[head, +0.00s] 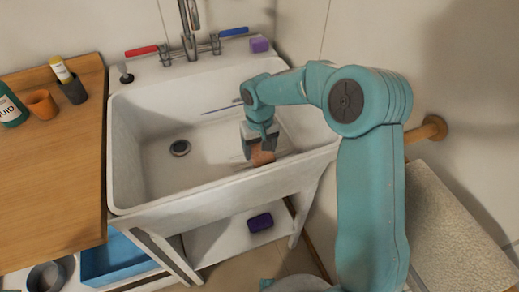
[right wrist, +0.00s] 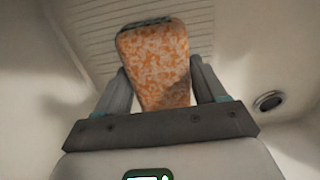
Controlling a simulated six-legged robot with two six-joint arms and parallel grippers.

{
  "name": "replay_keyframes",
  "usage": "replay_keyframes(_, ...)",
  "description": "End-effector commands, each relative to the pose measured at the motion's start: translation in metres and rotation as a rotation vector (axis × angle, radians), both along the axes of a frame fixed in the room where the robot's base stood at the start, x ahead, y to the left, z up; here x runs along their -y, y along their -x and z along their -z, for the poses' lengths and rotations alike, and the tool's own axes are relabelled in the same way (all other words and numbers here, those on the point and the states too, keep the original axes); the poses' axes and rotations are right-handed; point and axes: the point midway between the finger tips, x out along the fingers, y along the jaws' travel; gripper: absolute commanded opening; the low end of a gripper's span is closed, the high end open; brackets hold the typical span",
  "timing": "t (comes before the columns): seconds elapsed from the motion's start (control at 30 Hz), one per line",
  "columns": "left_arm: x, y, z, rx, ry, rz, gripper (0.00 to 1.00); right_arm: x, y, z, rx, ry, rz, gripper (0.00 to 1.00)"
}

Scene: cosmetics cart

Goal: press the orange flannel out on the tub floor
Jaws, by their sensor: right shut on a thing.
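The orange flannel (right wrist: 155,65) is a mottled orange and white block-like piece between the two fingers of my right gripper (right wrist: 160,85) in the right wrist view. The gripper is shut on it. In the head view the right gripper (head: 262,143) reaches down into the white tub (head: 125,150), and a little of the flannel (head: 262,157) shows under it, at the tub's right side. The ribbed part of the tub floor (right wrist: 90,30) lies behind the flannel. Whether the flannel touches the floor I cannot tell. My left gripper is not in view.
Taps (head: 190,45) stand at the tub's back, with a purple block (head: 259,44) on the rim. A wooden counter (head: 50,180) holds a green bottle (head: 10,107) and cups. The tub's left floor is clear.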

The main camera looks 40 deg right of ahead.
Motion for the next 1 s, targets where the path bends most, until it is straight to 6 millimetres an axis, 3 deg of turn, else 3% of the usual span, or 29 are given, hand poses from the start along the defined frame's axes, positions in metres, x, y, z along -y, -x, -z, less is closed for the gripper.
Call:
replay_keyframes(0.03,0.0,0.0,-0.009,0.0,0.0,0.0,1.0,0.0,0.0,-0.011,0.001,0.0,0.0,0.46)
replay_keyframes(0.7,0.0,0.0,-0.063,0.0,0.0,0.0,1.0,0.0,0.0,-0.085,0.002,0.0,-0.001,0.46)
replay_keyframes(1.0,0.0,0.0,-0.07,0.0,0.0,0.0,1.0,0.0,0.0,-0.095,0.001,0.0,-0.001,0.46)
